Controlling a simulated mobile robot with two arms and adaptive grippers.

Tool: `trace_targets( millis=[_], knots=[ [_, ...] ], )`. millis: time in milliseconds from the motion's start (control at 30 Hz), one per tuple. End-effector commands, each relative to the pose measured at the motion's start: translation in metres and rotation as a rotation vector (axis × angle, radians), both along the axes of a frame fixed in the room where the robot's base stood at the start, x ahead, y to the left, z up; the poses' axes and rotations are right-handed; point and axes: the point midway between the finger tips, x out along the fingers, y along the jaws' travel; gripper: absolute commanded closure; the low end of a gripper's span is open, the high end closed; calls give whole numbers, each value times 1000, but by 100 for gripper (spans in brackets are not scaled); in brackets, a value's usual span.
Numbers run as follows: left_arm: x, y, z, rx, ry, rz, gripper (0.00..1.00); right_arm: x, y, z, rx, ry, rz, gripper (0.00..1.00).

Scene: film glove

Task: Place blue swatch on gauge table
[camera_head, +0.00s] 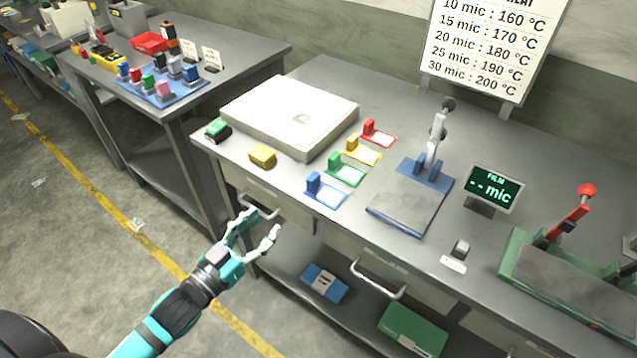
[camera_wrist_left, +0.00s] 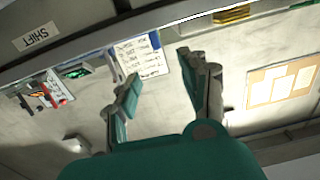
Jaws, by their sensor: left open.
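The blue swatch (camera_head: 325,191), a small blue block on a pale blue-edged sheet, lies on the workbench in front of the green swatch (camera_head: 346,170). The gauge table (camera_head: 403,206), a grey plate on a blue base with an upright lever, stands to its right. My left gripper (camera_head: 257,230) is open and empty, in front of the bench edge, to the left of and lower in the picture than the blue swatch. Its spread fingers also show in the left wrist view (camera_wrist_left: 158,72), with no swatch recognisable between them. My right gripper is not in view.
Yellow (camera_head: 363,151) and red (camera_head: 378,134) swatches lie behind the green one. A white slab (camera_head: 290,113), a yellow block (camera_head: 263,156) and a film display (camera_head: 493,188) are on the bench. A drawer handle (camera_head: 258,205) juts out near my left gripper.

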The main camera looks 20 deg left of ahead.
Motion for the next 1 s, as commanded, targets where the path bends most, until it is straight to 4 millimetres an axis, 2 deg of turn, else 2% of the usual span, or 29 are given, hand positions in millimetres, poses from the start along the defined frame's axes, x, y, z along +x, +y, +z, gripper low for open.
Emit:
trace_targets(
  millis=[67, 167, 400, 600, 867, 1000],
  knots=[
    [4, -4, 9, -4, -15, -7, 56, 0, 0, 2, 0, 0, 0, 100],
    [19, -9, 10, -4, -16, -7, 56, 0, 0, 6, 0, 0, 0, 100],
    [69, -26, 11, -4, -16, -7, 56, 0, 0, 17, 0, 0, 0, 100],
    [103, -38, 9, -4, -14, -6, 56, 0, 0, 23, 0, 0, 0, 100],
    [121, -45, 9, -3, -13, -6, 56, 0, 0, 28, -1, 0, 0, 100],
    [140, -55, 11, -5, -13, -6, 56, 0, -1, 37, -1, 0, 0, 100]
  ],
)
